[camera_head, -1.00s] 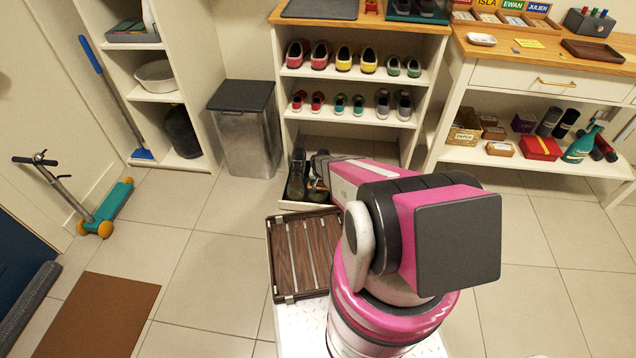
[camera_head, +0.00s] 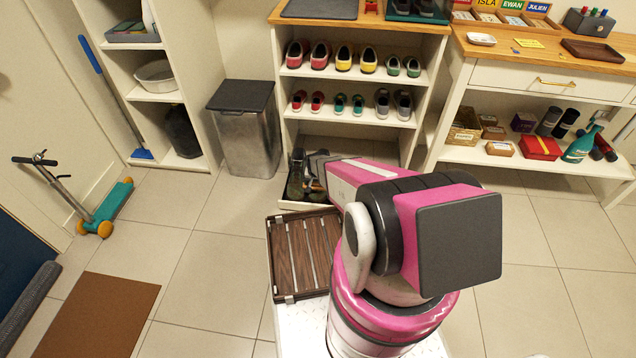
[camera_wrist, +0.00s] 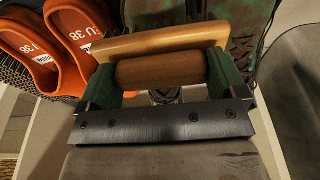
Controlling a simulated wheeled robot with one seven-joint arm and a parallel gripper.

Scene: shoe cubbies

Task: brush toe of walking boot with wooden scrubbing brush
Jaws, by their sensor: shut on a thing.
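My gripper (camera_wrist: 165,85) is shut on the wooden scrubbing brush, its green finger pads at the brush's two ends. The pale wooden brush (camera_wrist: 160,42) lies crosswise in the wrist view. The walking boots, dark green with brown patches and laces, show just beyond it, one at upper right (camera_wrist: 243,14) and one at upper middle (camera_wrist: 155,12). In the head view a walking boot (camera_head: 295,182) stands on the low tray under the shoe shelves, beside my gripper. The brush and gripper hide part of the boots. I cannot tell whether brush and boot touch.
Orange clogs (camera_wrist: 75,35) sit left of the boots. A metal bin (camera_head: 246,140) stands left of the shoe shelves (camera_head: 345,131). A slatted wooden rack (camera_head: 279,294) lies in front of the low tray. Floor to the left is mostly open, with a scooter (camera_head: 105,212) and a brown mat (camera_head: 98,315).

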